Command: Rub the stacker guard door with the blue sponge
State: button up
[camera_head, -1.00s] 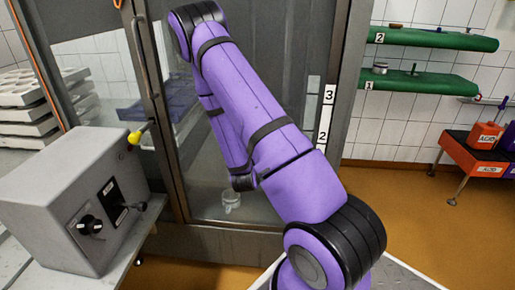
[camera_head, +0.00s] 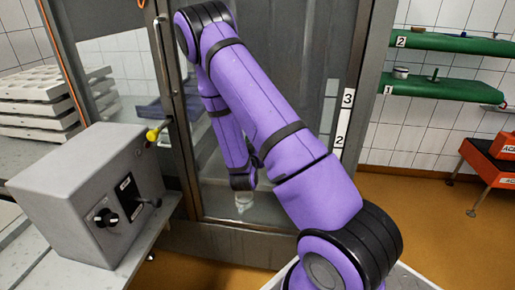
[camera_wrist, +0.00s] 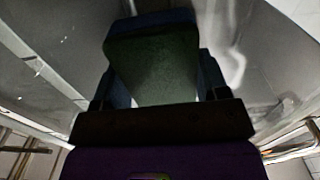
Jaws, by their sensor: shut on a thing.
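The stacker guard door (camera_head: 300,62) is a tall, dark-framed glazed panel in the middle of the head view, partly hidden by my purple arm. My arm reaches down in front of its pane; whether anything touches the pane cannot be told. In the wrist view my gripper (camera_wrist: 155,88) is shut on the sponge (camera_wrist: 152,62), a dark blue and green block between the two fingers. Grey reflective surfaces lie beyond the sponge. The head view does not show my gripper clearly.
A grey control box (camera_head: 95,190) with knobs stands on a bench at left. White stacked moulds (camera_head: 45,95) are behind it. A yellow-ended handle (camera_head: 156,132) sticks out near the door's left edge. Green shelves (camera_head: 445,85) and a red stand (camera_head: 490,160) are at right, with open brown floor.

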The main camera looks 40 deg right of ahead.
jog(key=shift+w+a+r, duration=1.5)
jog(key=shift+w+a, duration=1.45)
jog(key=shift+w, duration=0.9)
jog(key=shift+s+d+r, duration=1.45)
jog(key=shift+s+d, duration=3.85)
jog(key=shift+s, duration=1.65)
jog(key=shift+w+a, duration=1.1)
jog(key=shift+w, duration=0.35)
jog(key=shift+w+a, duration=1.05)
jog(key=shift+w, duration=0.45)
jog(key=shift+w+a, duration=1.1)
jog(key=shift+w, duration=0.35)
